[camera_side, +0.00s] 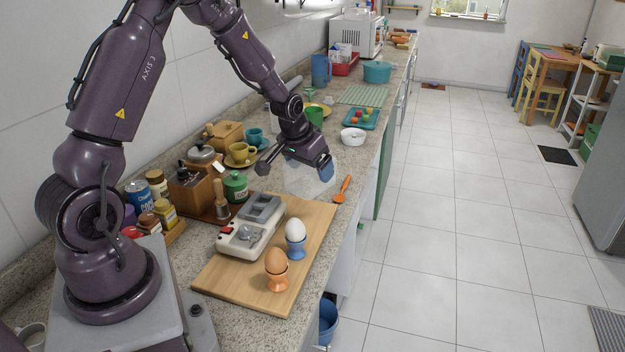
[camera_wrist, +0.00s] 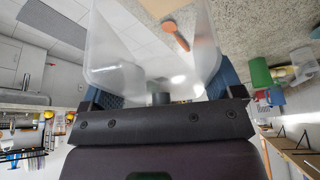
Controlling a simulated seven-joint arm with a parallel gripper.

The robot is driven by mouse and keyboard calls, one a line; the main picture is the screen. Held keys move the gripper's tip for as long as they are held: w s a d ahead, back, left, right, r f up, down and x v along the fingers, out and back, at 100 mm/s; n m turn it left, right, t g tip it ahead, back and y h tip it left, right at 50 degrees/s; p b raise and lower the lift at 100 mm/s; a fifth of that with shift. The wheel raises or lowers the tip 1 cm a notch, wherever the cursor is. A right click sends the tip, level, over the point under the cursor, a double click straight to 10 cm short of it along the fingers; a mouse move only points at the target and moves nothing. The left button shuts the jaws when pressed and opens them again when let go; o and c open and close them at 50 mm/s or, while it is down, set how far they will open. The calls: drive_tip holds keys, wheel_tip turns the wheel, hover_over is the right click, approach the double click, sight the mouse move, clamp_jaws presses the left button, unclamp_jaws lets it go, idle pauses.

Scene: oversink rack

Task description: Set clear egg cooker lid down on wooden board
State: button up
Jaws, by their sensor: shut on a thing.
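The clear egg cooker lid (camera_side: 312,183) hangs in my gripper (camera_side: 296,170) in the side view, over the counter just beyond the far end of the wooden board (camera_side: 215,275). In the wrist view the see-through lid (camera_wrist: 110,60) spans between the fingers of my gripper (camera_wrist: 158,88). The gripper is shut on it. The lid's lower edge is hard to make out, so its height above the counter is unclear. The white egg cooker (camera_side: 240,238) stands on the board. A white egg in a blue cup (camera_side: 296,247) and a brown egg in an orange cup (camera_side: 277,280) stand to its right.
An orange spoon (camera_side: 342,189) lies right of the lid near the counter edge. A green pot (camera_side: 236,187), a wooden box (camera_side: 190,192) and jars stand left of the board. A white bowl (camera_side: 353,137) is farther back. The board's near left part is bare.

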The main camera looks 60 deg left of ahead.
drive_tip(key=shift+s+x, duration=0.15)
drive_tip(key=shift+x, duration=0.9)
drive_tip(key=shift+s+x, duration=0.2)
drive_tip(key=shift+x, duration=0.8)
drive_tip(key=shift+d+f, duration=0.1)
drive_tip(key=shift+f, duration=0.2)
drive_tip(key=shift+f, duration=0.45)
drive_tip(key=o, duration=0.7)
drive_tip(key=shift+r, duration=0.1)
